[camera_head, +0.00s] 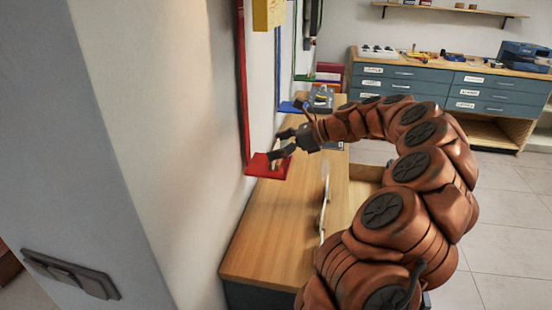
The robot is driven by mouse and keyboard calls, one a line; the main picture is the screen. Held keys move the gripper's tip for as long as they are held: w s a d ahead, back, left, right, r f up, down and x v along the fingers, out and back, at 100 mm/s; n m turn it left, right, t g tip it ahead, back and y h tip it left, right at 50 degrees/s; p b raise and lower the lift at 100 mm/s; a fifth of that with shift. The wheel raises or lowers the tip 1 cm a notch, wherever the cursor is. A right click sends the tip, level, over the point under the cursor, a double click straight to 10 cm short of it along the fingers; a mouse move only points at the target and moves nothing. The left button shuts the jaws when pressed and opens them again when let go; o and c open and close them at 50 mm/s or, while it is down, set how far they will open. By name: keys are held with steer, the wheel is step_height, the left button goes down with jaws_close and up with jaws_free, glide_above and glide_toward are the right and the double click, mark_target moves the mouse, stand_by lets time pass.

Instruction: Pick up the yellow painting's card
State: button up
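My gripper (278,145) reaches in from the right, over the wooden counter and close to the wall. Its two dark fingers point left and look spread apart, with nothing clearly held between them. Just below the fingers is a red ledge (259,165) at the foot of a red frame edge (243,85). A small pale piece (276,164) shows on this ledge, partly hidden by the lower finger; I cannot tell if it is a card. A yellow block-like piece (268,14) is on the wall at the top, cut off by the picture edge. No card is clearly visible on it.
The wooden counter (262,235) runs along the wall, with its front part clear. A blue ledge (291,107) and a green frame edge (293,50) are farther along. A blue-grey drawer cabinet (400,82) stands at the back. A switch plate (70,273) is at lower left.

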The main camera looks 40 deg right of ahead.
steer(key=c, duration=0.7)
